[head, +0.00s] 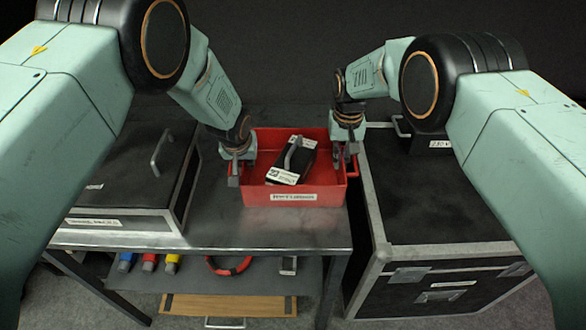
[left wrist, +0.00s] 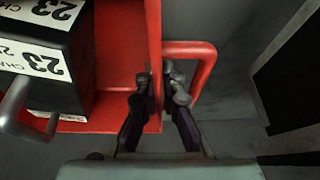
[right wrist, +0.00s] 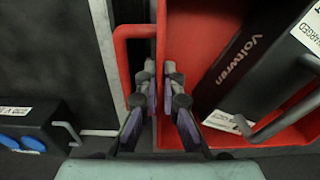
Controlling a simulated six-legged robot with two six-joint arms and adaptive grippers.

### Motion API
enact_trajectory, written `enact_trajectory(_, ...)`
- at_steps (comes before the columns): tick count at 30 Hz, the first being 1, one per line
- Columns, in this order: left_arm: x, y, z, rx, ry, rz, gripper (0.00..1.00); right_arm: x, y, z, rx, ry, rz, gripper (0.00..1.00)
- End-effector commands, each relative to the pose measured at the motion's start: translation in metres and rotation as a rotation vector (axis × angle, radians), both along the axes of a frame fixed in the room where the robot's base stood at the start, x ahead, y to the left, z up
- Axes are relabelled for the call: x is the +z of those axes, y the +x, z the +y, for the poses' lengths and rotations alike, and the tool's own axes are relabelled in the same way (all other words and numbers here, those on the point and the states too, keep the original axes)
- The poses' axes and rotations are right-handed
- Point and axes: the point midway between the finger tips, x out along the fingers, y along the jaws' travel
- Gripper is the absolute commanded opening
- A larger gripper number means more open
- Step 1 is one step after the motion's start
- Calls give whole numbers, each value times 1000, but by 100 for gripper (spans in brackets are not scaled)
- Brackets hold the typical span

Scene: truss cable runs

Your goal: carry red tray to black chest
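My left gripper (head: 235,180) is shut on the tray's left wall, one finger inside the tray and one within the red handle loop (left wrist: 205,70). My right gripper (head: 345,178) is shut on the right wall in the same way, by the right handle loop (right wrist: 122,60). A large black chest (head: 440,215) with metal edges stands right of the table.
A black case (head: 125,180) with a lid handle sits on the table (head: 270,230) at left. A small black box (head: 428,140) with blue sockets rests on the chest's rear; the chest's front top is clear. A lower shelf holds coloured items and a red ring (head: 229,266).

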Motion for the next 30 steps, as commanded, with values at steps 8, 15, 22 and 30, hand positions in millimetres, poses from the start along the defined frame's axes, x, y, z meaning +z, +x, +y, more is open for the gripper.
enact_trajectory(8,-1,0,0,0,0,1,0,-1,0,0,0,0,1,0)
enact_trajectory(15,-2,-1,0,0,0,3,0,-2,-1,0,0,0,3,0)
enact_trajectory(22,0,0,0,0,0,1,0,-1,0,0,0,1,1,0)
enact_trajectory(30,4,-1,0,0,1,3,0,3,-1,1,0,1,3,0)
